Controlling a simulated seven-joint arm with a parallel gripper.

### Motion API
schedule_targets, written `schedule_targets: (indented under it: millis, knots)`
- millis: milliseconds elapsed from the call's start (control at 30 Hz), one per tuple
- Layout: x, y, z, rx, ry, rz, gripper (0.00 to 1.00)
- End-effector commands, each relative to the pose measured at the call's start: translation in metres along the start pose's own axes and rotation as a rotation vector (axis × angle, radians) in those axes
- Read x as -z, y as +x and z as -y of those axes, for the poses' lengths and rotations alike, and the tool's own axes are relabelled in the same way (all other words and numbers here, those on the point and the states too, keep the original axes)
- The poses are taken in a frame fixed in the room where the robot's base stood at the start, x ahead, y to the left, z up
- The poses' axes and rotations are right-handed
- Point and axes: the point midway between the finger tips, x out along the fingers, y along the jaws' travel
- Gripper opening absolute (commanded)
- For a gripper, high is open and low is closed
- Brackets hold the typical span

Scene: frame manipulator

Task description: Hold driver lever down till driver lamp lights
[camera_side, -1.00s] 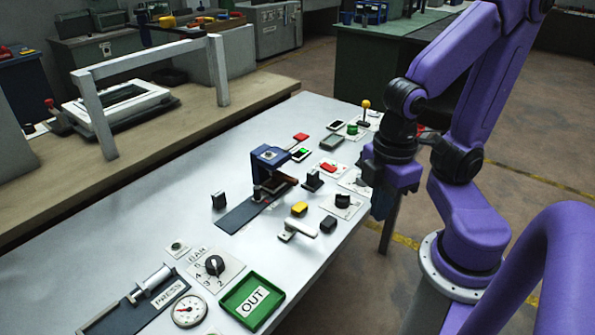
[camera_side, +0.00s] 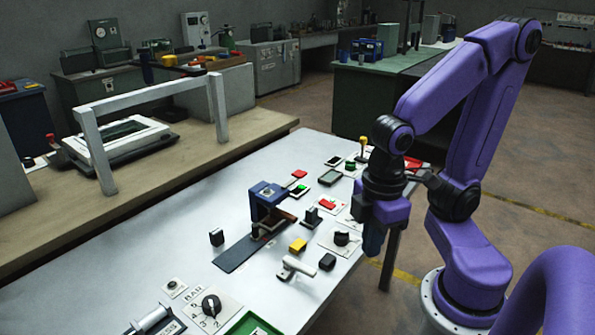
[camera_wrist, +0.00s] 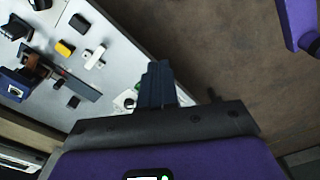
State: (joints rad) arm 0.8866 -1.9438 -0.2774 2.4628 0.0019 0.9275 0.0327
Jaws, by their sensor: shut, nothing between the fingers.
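My gripper (camera_side: 373,245) hangs beside the right edge of the white table, apart from the controls. In the wrist view its dark fingers (camera_wrist: 157,85) are together and empty. A lever with a yellow knob (camera_side: 364,140) stands upright at the table's far end. A lever with a pale handle (camera_side: 298,266) lies near the front right edge. No readable label shows which one is the driver lever. A blue fixture (camera_side: 268,196) stands mid-table on a dark strip. I cannot identify the driver lamp or tell whether it is lit.
Near my gripper are a black knob on a white plate (camera_side: 341,238), a yellow block (camera_side: 298,245) and a black block (camera_side: 327,262). A numbered dial (camera_side: 211,305) and a green tray (camera_side: 252,325) are at the front. Open floor lies right of the table.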

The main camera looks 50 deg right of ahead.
Motion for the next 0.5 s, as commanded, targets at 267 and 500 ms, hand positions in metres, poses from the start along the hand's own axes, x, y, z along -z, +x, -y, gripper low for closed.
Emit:
schedule_targets:
  millis: [267, 500]
  knots:
    - [0.05, -0.018, -0.047, -0.006, 0.355, 0.003, 0.0]
    - [0.084, -0.031, -0.106, -0.012, 0.699, 0.006, 0.0]
